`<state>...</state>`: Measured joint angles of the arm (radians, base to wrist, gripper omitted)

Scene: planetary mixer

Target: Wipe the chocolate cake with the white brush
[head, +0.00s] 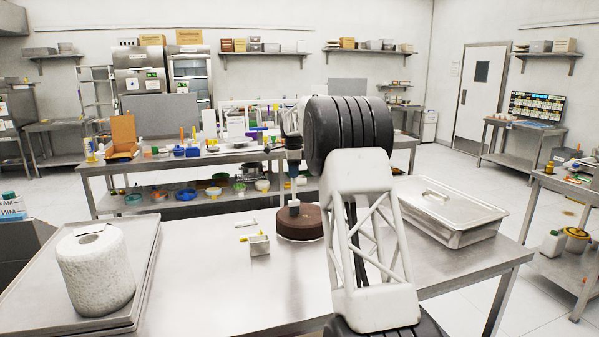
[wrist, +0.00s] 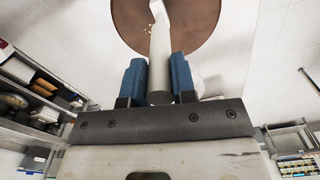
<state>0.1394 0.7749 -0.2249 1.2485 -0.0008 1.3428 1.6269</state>
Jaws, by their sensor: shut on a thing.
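The chocolate cake (head: 301,228), a round brown disc, sits on the steel table, partly hidden behind my arm in the head view. It also shows at the top of the wrist view (wrist: 205,30), beyond the fingers. My gripper (head: 293,176) points down above the cake. Its blue fingers (wrist: 159,82) are shut on the pale handle of the white brush (wrist: 160,48). The brush's lower end (head: 294,207) appears at the cake's top; I cannot tell whether it touches. A few small light specks lie on the cake near the brush.
A small grey container (head: 259,245) with yellow and white items near it stands left of the cake. A lidded steel pan (head: 452,212) is at the right. A white paper roll (head: 95,270) stands on a tray (head: 140,270) at the left. The front middle of the table is clear.

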